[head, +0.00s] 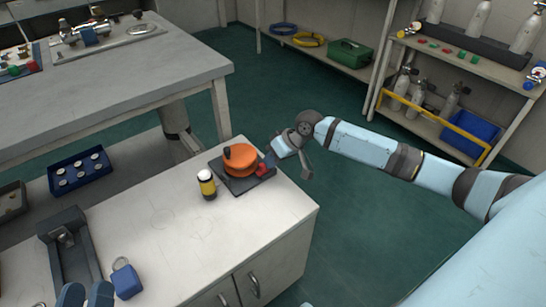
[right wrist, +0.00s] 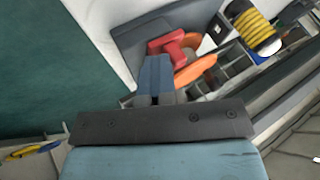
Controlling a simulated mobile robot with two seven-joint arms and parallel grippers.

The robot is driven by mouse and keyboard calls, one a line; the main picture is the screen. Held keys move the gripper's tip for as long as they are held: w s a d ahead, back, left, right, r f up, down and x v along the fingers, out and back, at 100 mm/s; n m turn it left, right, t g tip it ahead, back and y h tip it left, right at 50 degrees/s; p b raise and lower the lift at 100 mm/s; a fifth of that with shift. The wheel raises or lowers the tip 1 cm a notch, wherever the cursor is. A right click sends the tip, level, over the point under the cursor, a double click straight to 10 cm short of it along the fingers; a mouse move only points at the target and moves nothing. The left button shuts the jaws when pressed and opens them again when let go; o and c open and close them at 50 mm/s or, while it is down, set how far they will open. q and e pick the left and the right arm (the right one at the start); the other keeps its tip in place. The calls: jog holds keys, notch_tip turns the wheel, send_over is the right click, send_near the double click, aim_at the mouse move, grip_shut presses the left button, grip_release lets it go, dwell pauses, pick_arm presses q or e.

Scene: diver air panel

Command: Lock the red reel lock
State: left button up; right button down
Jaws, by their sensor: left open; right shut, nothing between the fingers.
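The orange reel (head: 241,161) sits on a dark base plate near the right end of the white counter. The red reel lock (head: 262,170) is at the reel's right side. My right gripper (head: 271,160) reaches in from the right, close beside the lock. In the right wrist view its shut blue fingers (right wrist: 157,78) point at the red lock (right wrist: 172,45), with the orange reel (right wrist: 197,69) just to the right. The fingertips are at or very near the lock; contact cannot be told. My left gripper (head: 86,296) is open at the bottom left, away from the reel.
A yellow, black and white canister (head: 207,184) stands left of the reel. A blue padlock-shaped object (head: 126,280) and a dark grey holder (head: 68,248) are at the counter's left. Green floor (head: 350,220) lies open beyond the counter's right edge.

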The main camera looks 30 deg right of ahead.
jog(key=shift+s+d+r, duration=0.1)
jog(key=shift+r, duration=0.2)
jog(key=p+v, duration=0.1)
jog(key=v, duration=0.2)
jog(key=shift+p, duration=0.3)
pick_arm(q)
jog(key=shift+a+f+g+y+p, duration=0.4)
jog(key=shift+f+p, duration=0.1)
jog(key=shift+f, duration=0.15)
jog(key=shift+a+f+g+y+p, duration=0.25)
jog(key=shift+a+f+y+p, duration=0.2)
jog(key=shift+f, duration=0.2)
jog(key=shift+a+f+g+y+p, duration=0.25)
jog(key=shift+f+g+y+p, duration=0.1)
jog(key=shift+f+p, duration=0.25)
pick_arm(e)
jog(key=v, duration=1)
pick_arm(q)
jog(key=shift+w, duration=0.1)
pick_arm(e)
jog(key=shift+d+r, duration=0.1)
